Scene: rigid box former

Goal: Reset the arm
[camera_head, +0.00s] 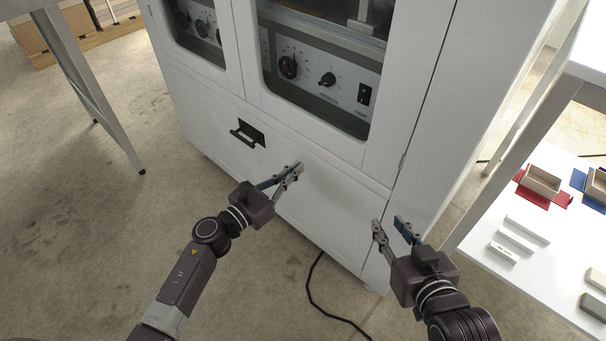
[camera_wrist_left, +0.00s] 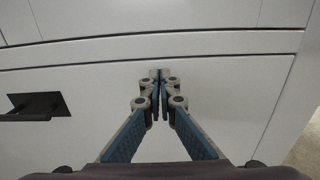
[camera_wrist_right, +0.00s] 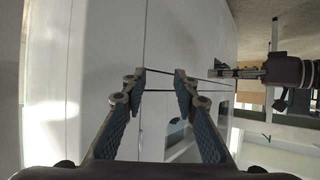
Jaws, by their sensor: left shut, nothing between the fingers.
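My left gripper (camera_head: 296,169) is in front of the lower panel of the white machine cabinet (camera_head: 330,205). Its fingers are together with nothing between them, and the left wrist view shows the closed fingertips (camera_wrist_left: 159,75) against the white panel behind. My right gripper (camera_head: 388,225) is in front of the cabinet's right corner. Its fingers are apart and the gap is empty, as the right wrist view also shows (camera_wrist_right: 158,78). I cannot tell whether the left fingertips touch the panel.
A black handle (camera_head: 247,134) sits on the cabinet's lower panel, left of my left gripper. A white table (camera_head: 480,245) at the right holds box blanks, a red box (camera_head: 541,184) and pale blocks. A black cable (camera_head: 318,296) lies on the floor. The left floor is mostly open.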

